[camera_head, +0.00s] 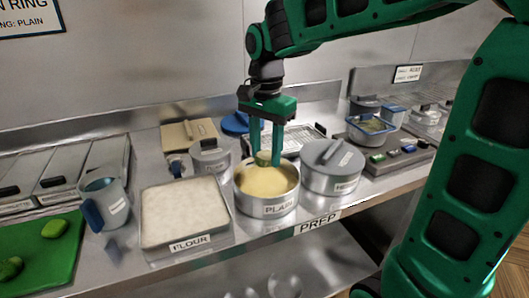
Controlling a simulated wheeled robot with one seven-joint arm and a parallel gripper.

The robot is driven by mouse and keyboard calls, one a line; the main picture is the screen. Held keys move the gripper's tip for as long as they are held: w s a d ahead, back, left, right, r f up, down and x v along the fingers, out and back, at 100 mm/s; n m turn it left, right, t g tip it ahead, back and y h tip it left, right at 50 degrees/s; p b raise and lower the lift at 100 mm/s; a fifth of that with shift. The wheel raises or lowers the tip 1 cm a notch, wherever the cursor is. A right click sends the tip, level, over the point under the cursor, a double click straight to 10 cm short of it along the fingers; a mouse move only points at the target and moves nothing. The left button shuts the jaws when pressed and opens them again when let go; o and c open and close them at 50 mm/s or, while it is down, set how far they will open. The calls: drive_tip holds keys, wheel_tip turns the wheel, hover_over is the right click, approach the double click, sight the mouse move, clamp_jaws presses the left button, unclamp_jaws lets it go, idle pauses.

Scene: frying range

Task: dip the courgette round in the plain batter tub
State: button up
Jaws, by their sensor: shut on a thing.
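My gripper (265,145) points straight down over the round metal tub labelled PLAIN (279,210). Its fingers are shut on a green courgette round (263,159). The round is at the surface of the pale yellow batter (262,182), toward the back of the tub. I cannot tell how deep its lower edge sits in the batter.
A lidded metal tub (333,168) stands close on the right of the plain tub. A flour tray (186,212) is close on the left. A jug (105,203) and a green board (40,252) with courgette pieces are further left. A wire rack (300,138) lies behind.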

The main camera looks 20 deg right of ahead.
idle(0.6)
drive_tip(key=shift+r, duration=1.5)
